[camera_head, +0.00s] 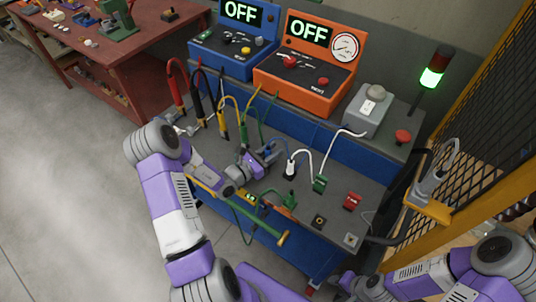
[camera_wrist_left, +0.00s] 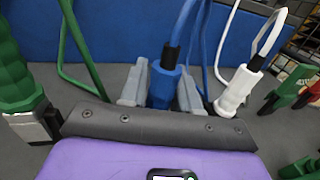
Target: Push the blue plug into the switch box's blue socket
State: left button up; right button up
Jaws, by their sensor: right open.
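The blue plug (camera_wrist_left: 164,86) stands between the two fingers of my left gripper (camera_wrist_left: 162,92) in the left wrist view, with its blue cable rising from a black collar. Both fingers lie against its sides, and its lower end is hidden behind the gripper body. In the head view my left gripper (camera_head: 268,157) is low over the middle of the bench. The grey switch box (camera_head: 366,112) with a white switch stands at the bench's back right, apart from this gripper. I cannot make out its blue socket. My right gripper (camera_head: 347,287) is at the lower edge, open.
A white plug (camera_head: 290,169) stands just right of my left gripper. A green plug (camera_head: 320,184) and a red one (camera_head: 352,201) are further right. Several cables arch over the grey bench. Blue (camera_head: 228,61) and orange (camera_head: 305,85) consoles line its back. A yellow-framed mesh (camera_head: 490,100) bounds the right.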

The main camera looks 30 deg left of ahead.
pick_arm(q)
grip_shut()
notch_tip(320, 180, up, 10)
jog(key=p, duration=0.3)
